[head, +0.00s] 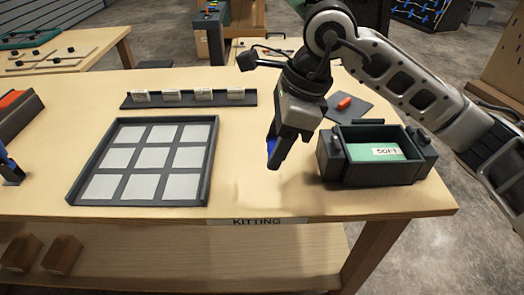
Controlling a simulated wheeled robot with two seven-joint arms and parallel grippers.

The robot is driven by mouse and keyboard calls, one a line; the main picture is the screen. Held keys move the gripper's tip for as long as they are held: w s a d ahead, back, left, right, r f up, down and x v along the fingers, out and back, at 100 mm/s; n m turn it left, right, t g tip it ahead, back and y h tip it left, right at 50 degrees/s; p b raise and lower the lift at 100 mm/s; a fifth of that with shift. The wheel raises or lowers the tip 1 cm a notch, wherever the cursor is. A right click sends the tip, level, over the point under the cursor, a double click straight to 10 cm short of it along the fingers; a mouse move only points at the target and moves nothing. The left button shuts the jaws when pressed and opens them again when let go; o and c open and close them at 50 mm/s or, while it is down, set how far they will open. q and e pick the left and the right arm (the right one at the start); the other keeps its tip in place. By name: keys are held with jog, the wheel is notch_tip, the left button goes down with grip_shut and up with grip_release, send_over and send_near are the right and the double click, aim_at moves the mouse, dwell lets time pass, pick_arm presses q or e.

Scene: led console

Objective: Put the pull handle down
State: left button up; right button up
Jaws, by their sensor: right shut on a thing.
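My right gripper (281,148) points down over the table, between the grid tray and the dark bin. It is shut on a blue piece, which I take to be the pull handle (271,146). Only a small blue part shows beside the dark fingers; the rest is hidden. The fingertips seem to be above the bare wood, with a faint shadow below. My left gripper is not in view.
The grid tray (103,185) with pale squares lies left. A dark bin labelled SOFT (388,172) stands close on the right. Behind are a labelled rack (188,100) and a red item (344,103) on a dark mat. Bare wood (250,195) lies near the front edge.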

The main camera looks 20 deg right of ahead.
jog(key=w+f+p, duration=0.1)
jog(key=w+f, duration=0.2)
jog(key=w, duration=0.4)
send_over(259, 162)
jog(key=f, duration=0.5)
jog(key=shift+s+d+f+p, duration=0.1)
jog(key=shift+s+d+p, duration=0.2)
jog(key=shift+d, duration=0.1)
jog(key=shift+w+f, duration=0.2)
jog(key=shift+f, duration=0.1)
notch_tip(259, 162, down, 2)
jog(key=shift+f+p, duration=0.15)
jog(key=shift+p, duration=0.35)
jog(key=shift+f, duration=0.35)
jog(key=shift+f, duration=0.1)
jog(key=shift+f+b, duration=0.15)
jog(key=shift+b, duration=0.15)
jog(key=o, duration=0.9)
jog(key=shift+o, duration=0.2)
